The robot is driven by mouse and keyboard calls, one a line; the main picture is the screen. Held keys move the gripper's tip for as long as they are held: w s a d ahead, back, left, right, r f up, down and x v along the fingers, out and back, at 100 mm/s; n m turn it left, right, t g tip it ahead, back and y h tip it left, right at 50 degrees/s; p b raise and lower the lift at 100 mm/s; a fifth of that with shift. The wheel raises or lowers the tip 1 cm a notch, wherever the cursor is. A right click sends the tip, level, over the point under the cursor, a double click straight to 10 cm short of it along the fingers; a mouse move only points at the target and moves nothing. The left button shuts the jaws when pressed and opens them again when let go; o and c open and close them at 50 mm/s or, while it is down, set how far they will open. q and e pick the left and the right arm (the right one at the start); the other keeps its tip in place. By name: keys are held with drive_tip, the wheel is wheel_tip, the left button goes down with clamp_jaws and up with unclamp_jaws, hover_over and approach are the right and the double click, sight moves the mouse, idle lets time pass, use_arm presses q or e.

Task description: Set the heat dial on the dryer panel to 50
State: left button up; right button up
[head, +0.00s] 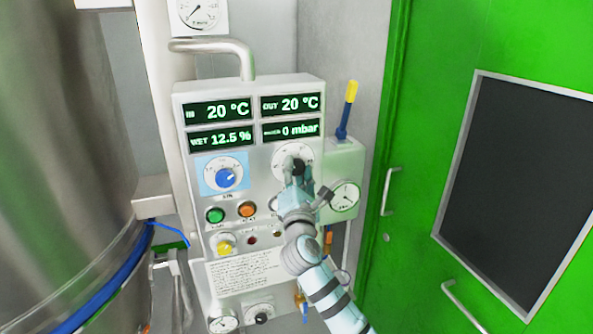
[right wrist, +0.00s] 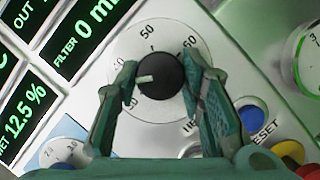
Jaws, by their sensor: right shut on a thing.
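The dryer panel (head: 182,150) is a pale box on the wall in the head view. The heat dial's white plate (head: 282,155) sits under its right-hand displays. In the right wrist view the dial is a black knob (right wrist: 166,70) with a pale pointer mark toward its left side, not at the "50" printed above it. "60" shows to the upper right; other numbers are partly hidden by the fingers. My right gripper (head: 296,172) is shut on the knob, with one finger on each side in the right wrist view (right wrist: 160,82). My left gripper is out of view.
A blue knob (head: 226,177) is left of the heat dial. Green (head: 215,215) and orange (head: 247,210) buttons sit below. A gauge box (head: 344,160) with a yellow-topped beacon stands close right. A steel vessel (head: 60,130) fills the left; a green door (head: 440,40) is right.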

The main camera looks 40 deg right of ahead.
drive_tip(key=m+g, duration=0.1)
drive_tip(key=m, duration=0.3)
drive_tip(key=shift+r+g, duration=0.1)
drive_tip(key=shift+g, duration=0.3)
drive_tip(key=m, duration=0.2)
drive_tip(key=m+g, duration=0.1)
drive_tip(key=m, duration=0.2)
drive_tip(key=shift+g, duration=0.3)
drive_tip(key=m, duration=0.2)
drive_tip(key=m+g+y, duration=0.1)
drive_tip(key=shift+r+m+y, duration=0.15)
drive_tip(key=shift+m+y, duration=0.15)
drive_tip(key=shift+m, duration=0.1)
drive_tip(key=shift+m+g+y, duration=0.3)
drive_tip(key=shift+m+y, duration=0.4)
drive_tip(key=shift+m, duration=0.6)
drive_tip(key=o, duration=1.1)
drive_tip(key=shift+o, duration=0.2)
